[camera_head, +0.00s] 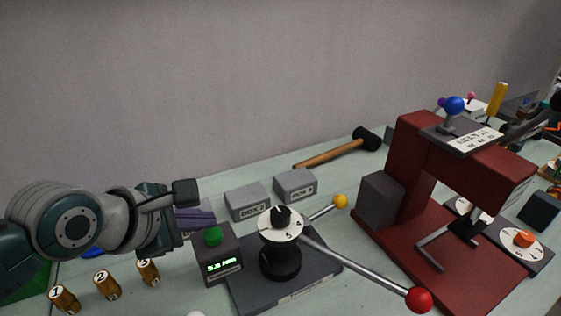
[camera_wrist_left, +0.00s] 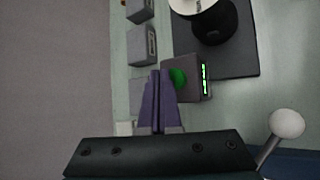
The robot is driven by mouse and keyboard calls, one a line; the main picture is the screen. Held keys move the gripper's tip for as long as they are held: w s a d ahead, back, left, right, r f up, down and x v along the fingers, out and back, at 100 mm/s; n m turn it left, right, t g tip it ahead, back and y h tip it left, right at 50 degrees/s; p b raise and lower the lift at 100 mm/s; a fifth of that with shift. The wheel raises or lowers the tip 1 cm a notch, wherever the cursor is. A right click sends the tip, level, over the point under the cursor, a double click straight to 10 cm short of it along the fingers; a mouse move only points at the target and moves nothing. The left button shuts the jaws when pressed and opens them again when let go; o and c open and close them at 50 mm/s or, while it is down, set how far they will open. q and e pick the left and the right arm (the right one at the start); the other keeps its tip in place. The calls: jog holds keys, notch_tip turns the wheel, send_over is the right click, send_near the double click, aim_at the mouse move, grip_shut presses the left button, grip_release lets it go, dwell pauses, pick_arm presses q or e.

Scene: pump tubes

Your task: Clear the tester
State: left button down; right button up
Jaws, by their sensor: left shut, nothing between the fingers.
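The tester looks like a dark box (camera_head: 216,262) with a lit green readout and a green button (camera_head: 213,236) on top. Beside it a black post with a white dial (camera_head: 281,224) stands on a dark plate (camera_head: 322,270). My left gripper (camera_head: 212,218) has purple fingers, which are shut and empty. They are just behind the button in the head view. In the left wrist view the fingertips (camera_wrist_left: 160,73) are close beside the green button (camera_wrist_left: 178,78); I cannot tell whether they touch. My right gripper is not in view.
Brass cylinders marked 1 (camera_head: 64,299), 2 (camera_head: 107,285) and 3 (camera_head: 148,271) stand at front left. Two grey boxes (camera_head: 295,186) are behind the post. A red-knobbed lever (camera_head: 418,299) reaches forward. A red press (camera_head: 410,150) stands right; a mallet (camera_head: 335,151) lies behind.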

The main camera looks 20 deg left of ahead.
aim_at(206, 238)
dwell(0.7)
pick_arm(q)
jog(key=shift+f, duration=0.45)
jog(key=shift+f+b, duration=0.4)
jog(key=shift+f, duration=0.25)
dwell(0.5)
jog(key=shift+r, duration=0.1)
jog(key=shift+r+p, duration=0.95)
jog(key=shift+p, duration=0.35)
jog(key=shift+r, duration=0.1)
notch_tip(206, 238, up, 5)
jog(key=p, duration=0.6)
